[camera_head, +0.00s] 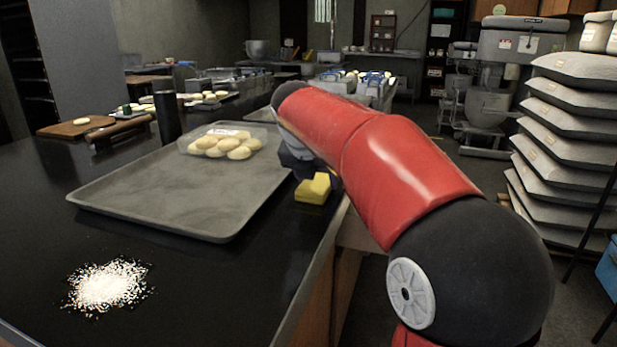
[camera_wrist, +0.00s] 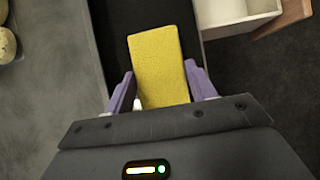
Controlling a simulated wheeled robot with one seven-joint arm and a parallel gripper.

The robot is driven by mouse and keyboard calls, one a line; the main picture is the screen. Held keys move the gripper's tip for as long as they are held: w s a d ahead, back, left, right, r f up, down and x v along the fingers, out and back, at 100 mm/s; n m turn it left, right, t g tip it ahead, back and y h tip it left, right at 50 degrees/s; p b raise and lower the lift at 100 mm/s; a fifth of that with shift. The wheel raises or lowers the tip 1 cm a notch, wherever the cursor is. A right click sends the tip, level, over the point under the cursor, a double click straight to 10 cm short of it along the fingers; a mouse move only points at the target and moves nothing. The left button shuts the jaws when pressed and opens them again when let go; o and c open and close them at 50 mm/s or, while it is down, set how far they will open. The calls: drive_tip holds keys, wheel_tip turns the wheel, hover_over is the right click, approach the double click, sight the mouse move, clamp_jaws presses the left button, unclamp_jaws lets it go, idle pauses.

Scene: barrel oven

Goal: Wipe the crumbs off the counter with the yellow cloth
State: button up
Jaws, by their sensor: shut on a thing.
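The yellow cloth (camera_head: 314,189) is at the counter's right edge, beside the grey tray, in the head view. It also shows in the wrist view (camera_wrist: 160,62) as a thick yellow block between the two purple fingers. My gripper (camera_wrist: 163,92) is shut on the cloth. In the head view my red arm hides most of the gripper. The crumbs (camera_head: 108,285) lie in a white, scattered pile on the dark counter (camera_head: 215,285) at the front left, well apart from the cloth. I cannot tell whether the cloth touches the counter.
A grey tray (camera_head: 165,195) lies between the cloth and the far left of the counter, with a clear pack of buns (camera_head: 222,146) at its back. An open drawer (camera_wrist: 235,12) shows below the counter edge.

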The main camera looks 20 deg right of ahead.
drive_tip(key=shift+s+d, duration=0.6)
drive_tip(key=shift+d, duration=0.25)
drive_tip(key=shift+r, duration=2.95)
drive_tip(key=shift+r, duration=0.1)
drive_tip(key=shift+r, duration=1.4)
